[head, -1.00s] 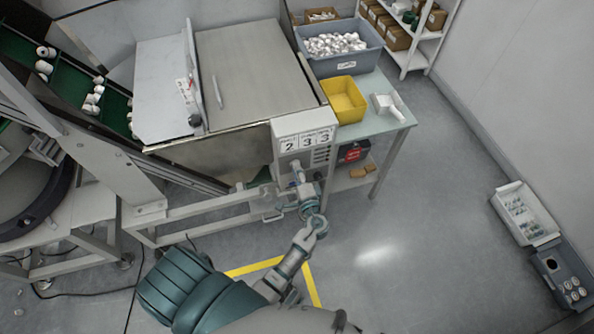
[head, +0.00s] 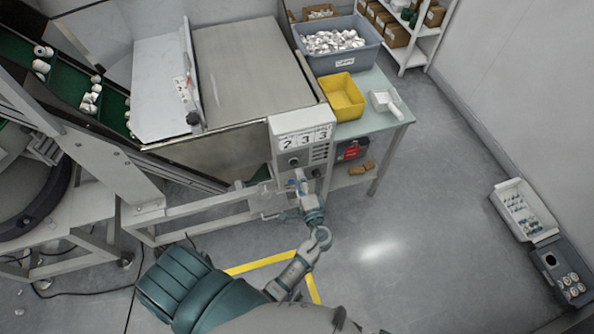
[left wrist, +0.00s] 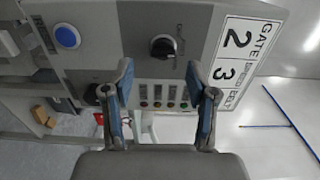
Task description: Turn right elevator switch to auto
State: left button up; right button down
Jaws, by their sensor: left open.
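The grey control panel (head: 303,137) stands on the front corner of the machine; it also fills the left wrist view (left wrist: 205,45). A black rotary switch (left wrist: 163,46) with a light pointer mark sits on it. A second dark round knob (left wrist: 104,92) is partly hidden by a finger. I cannot read the labels to tell which is the right elevator switch. My left gripper (head: 299,180) is open and empty in front of the panel's lower part; its fingers (left wrist: 165,85) are spread, with small coloured buttons visible between them. My right gripper is not in view.
A blue button (left wrist: 67,36) is on the panel. Right of the panel, a table (head: 385,128) holds a yellow bin (head: 342,97) and a grey tub (head: 338,62) of white caps. A machine frame (head: 190,221) runs left.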

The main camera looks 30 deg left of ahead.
pick_arm(q)
jog(key=v, duration=0.7)
jog(key=shift+s+d, duration=0.15)
jog(key=shift+d, duration=0.2)
jog(key=s+a+f+g+h+p, duration=0.1)
jog(key=s+f+g+h, duration=0.15)
jog(key=f, duration=0.65)
jog(key=s+f+g+h, duration=0.2)
jog(key=s+f+h, duration=0.1)
jog(key=f, duration=0.7)
jog(key=s+f+n+g+h+p, duration=0.1)
jog(key=s+f+n+g+h, duration=0.4)
jog(key=s+f, duration=1.1)
jog(key=s+n+h, duration=0.1)
jog(key=s+h, duration=0.1)
jog(key=h, duration=0.1)
jog(key=shift+s+d+f, duration=0.2)
jog(key=shift+s, duration=0.05)
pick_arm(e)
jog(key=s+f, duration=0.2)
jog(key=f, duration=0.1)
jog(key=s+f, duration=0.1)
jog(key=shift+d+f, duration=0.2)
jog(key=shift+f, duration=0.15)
pick_arm(q)
jog(key=shift+g, duration=0.25)
